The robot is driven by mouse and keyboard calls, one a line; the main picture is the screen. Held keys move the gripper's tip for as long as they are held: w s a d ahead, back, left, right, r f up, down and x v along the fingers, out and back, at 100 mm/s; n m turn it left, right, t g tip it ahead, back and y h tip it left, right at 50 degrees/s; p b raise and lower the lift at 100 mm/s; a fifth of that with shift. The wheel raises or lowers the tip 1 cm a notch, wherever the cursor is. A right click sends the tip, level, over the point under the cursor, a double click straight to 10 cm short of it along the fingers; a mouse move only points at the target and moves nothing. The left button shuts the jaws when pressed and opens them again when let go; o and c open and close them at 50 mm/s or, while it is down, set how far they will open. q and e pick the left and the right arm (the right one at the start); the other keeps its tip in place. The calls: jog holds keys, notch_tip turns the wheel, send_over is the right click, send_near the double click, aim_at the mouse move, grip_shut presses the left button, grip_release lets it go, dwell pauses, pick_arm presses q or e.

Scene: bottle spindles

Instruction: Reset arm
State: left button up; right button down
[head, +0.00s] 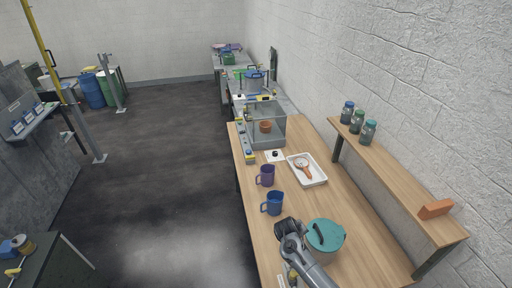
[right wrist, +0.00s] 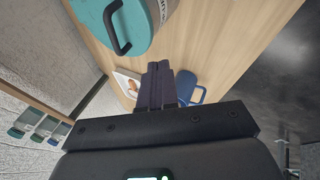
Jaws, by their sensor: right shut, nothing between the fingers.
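My right gripper (right wrist: 158,75) is shut and empty; its two dark fingers lie together in the right wrist view. In the head view my right arm comes in from the bottom, and its dark wrist end is over the near part of the wooden table (head: 340,215), left of a pot with a teal lid (head: 325,235). The pot also shows at the top left of the right wrist view (right wrist: 112,22). A blue mug (head: 274,204) stands just beyond the wrist; in the right wrist view the fingers partly cover it (right wrist: 188,88). My left gripper is not in view.
A purple mug (head: 266,175), a white tray (head: 319,180) with an orange-handled tool, and a clear box (head: 265,132) with a brown pot stand farther along. A raised shelf (head: 400,178) by the wall holds three jars (head: 357,121) and an orange block (head: 435,209).

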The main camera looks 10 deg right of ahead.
jog(key=s+f+g, duration=0.1)
jog(key=s+f, duration=0.4)
jog(key=s, duration=0.1)
jog(key=s+f+g, duration=0.1)
jog(key=s+f, duration=0.5)
jog(key=s+f+g, duration=0.1)
jog(key=s+f, duration=0.5)
jog(key=s, duration=0.1)
jog(key=shift+a+f+y, duration=0.1)
jog(key=shift+a+y, duration=0.25)
jog(key=shift+y, duration=0.05)
jog(key=s+a+g+y, duration=0.1)
jog(key=s+a+y, duration=0.25)
jog(key=s, duration=1.65)
notch_tip(320, 180, up, 27)
jog(key=d+m+t, duration=0.1)
jog(key=d+t, duration=0.1)
jog(key=t, duration=0.1)
jog(key=shift+s+m+t, duration=0.3)
jog(key=shift+s, duration=0.1)
jog(key=shift+d+y, duration=0.1)
jog(key=shift+y, duration=0.15)
